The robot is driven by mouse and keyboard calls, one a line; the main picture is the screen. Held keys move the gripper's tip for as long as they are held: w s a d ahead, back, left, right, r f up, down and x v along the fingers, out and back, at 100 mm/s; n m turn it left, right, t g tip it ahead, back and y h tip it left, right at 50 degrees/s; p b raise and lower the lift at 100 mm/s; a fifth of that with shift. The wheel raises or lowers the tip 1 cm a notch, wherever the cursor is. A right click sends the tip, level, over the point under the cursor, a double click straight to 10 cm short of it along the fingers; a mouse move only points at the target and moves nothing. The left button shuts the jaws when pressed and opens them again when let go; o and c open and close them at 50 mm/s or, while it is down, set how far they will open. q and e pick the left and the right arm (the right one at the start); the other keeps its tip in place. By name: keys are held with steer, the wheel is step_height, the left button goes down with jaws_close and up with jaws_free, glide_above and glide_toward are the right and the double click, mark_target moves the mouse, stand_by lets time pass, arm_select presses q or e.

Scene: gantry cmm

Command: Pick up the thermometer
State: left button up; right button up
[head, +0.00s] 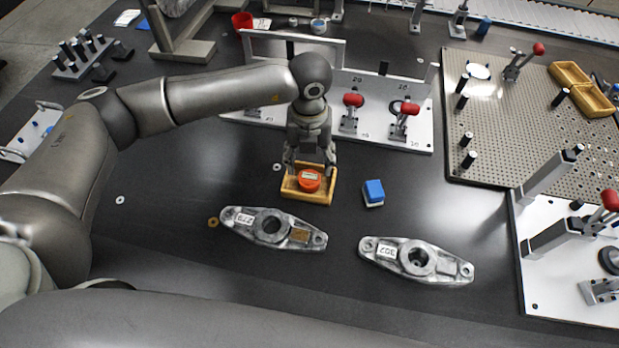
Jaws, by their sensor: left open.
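The thermometer (309,180) looks like a small round orange-red device with a pale display. It sits in a shallow yellow-tan tray (308,199) on the dark table. My left gripper (309,169) points down over the tray, its fingers open on either side of the thermometer's far part. I cannot tell whether the fingers touch it. My right gripper is not in view.
Two grey metal castings (272,228) (417,260) lie in front of the tray. A blue block (373,193) is to its right. A white fixture plate with red-handled clamps (353,100) stands behind, and a perforated plate (540,130) lies at the right.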

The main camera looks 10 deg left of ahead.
mark_target(309, 178)
arm_select(q)
steer(key=f, duration=0.2)
steer(key=s+f, duration=0.1)
steer(key=f, duration=0.1)
steer(key=shift+f+p, duration=0.25)
steer(key=shift+p, duration=0.15)
steer(key=shift+w+f, duration=0.15)
steer(key=shift+f, duration=0.15)
steer(key=shift+c, duration=0.5)
steer(key=c, duration=0.7)
